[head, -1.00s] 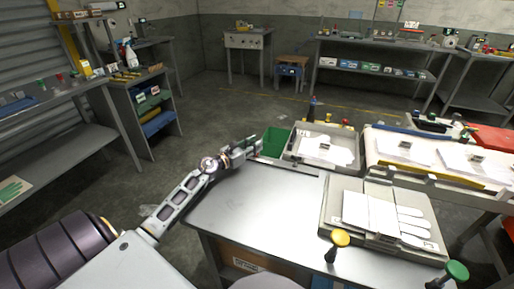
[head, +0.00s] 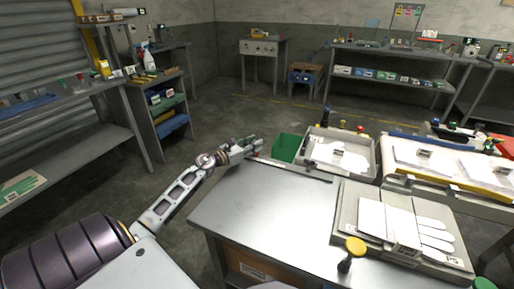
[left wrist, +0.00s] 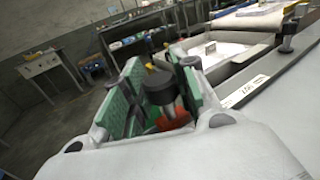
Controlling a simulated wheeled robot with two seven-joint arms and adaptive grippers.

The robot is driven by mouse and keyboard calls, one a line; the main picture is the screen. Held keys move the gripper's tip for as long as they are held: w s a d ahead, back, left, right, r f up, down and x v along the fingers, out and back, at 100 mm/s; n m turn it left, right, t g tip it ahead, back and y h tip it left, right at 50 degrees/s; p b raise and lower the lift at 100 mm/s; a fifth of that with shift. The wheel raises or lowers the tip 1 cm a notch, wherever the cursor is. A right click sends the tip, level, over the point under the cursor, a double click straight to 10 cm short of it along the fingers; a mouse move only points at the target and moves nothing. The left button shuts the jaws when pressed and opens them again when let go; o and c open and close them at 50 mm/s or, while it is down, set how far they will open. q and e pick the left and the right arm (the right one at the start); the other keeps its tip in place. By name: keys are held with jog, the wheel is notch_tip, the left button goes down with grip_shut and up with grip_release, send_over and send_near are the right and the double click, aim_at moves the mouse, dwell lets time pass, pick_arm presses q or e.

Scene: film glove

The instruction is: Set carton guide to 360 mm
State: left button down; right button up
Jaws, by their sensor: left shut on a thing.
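My left gripper (head: 250,146) is at the far left corner of the grey metal table (head: 262,208). In the left wrist view its green-padded fingers (left wrist: 158,95) are closed around a black knob (left wrist: 157,86). A red-orange patch shows below the knob. A dark rail (head: 292,168) runs along the table's back edge from the gripper. In the left wrist view a white label (left wrist: 243,91) lies on the table's edge strip, its print too small to read surely. The guide's setting cannot be read. My right gripper is not in view.
A green bin (head: 287,148) and a grey tray with white sheets (head: 312,163) stand behind the table. A glove fixture (head: 345,215) with a yellow knob (head: 355,247) occupies its right side. The table's middle is clear. Shelving (head: 155,110) stands at left.

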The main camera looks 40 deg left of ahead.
pick_arm(q)
jog(key=shift+a+f, duration=0.1)
jog(key=shift+a, duration=0.1)
jog(key=c, duration=1.1)
grip_release()
jog(key=shift+s, duration=0.15)
jog(key=shift+v, duration=5.9)
